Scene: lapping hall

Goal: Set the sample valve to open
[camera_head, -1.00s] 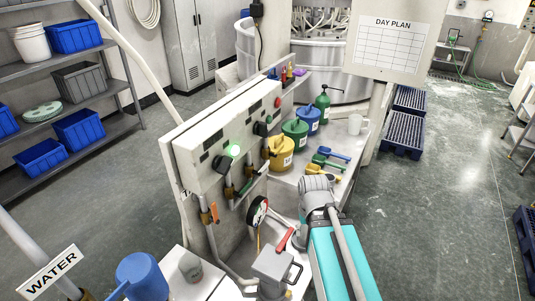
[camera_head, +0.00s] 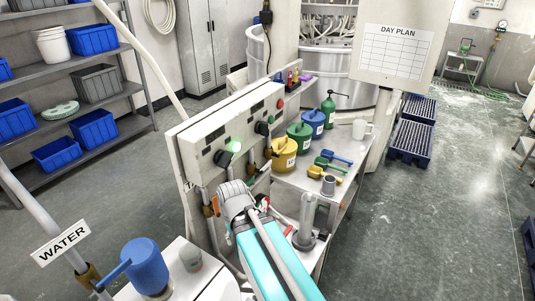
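No label marks the sample valve, and I cannot pick it out for certain. A white control panel (camera_head: 207,141) carries a lit green lamp (camera_head: 233,145), black knobs (camera_head: 222,158) and a red button (camera_head: 281,103). Pipes with small coloured handles, one orange (camera_head: 211,207), run below it. A small red part (camera_head: 288,230) shows just right of my arm; most of it is hidden. My arm reaches up from the bottom toward the pipes under the panel. My gripper is hidden beyond my grey wrist, so its fingers do not show.
Yellow (camera_head: 284,156), green (camera_head: 299,138) and blue (camera_head: 314,122) cans stand on the bench behind. A grey cylinder (camera_head: 308,212) stands right of my arm.

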